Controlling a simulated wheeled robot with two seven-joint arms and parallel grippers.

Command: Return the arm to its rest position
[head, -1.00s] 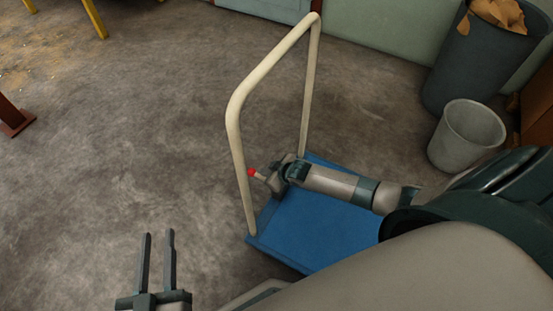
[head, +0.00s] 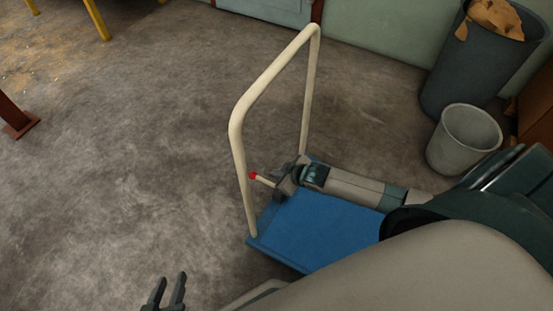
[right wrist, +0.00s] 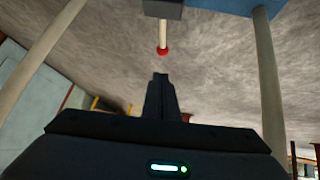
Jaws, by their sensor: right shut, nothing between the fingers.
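My right arm reaches over the blue platform of a cart (head: 318,230) in the head view. My right gripper (head: 282,183) is beside a short cream rod with a red tip (head: 262,180), near the foot of the cart's handle. In the right wrist view its fingers (right wrist: 160,82) are shut together and empty. There the red-tipped rod (right wrist: 163,36) is ahead of the fingertips, apart from them, and joins a dark block. My left gripper (head: 168,288) is at the bottom edge of the head view, its two fingers apart and empty, partly cut off.
The cart's cream handle (head: 238,120) rises as a tall hoop around my right gripper's side. A light grey bin (head: 465,140) and a dark bin with brown paper (head: 475,65) stand at the right.

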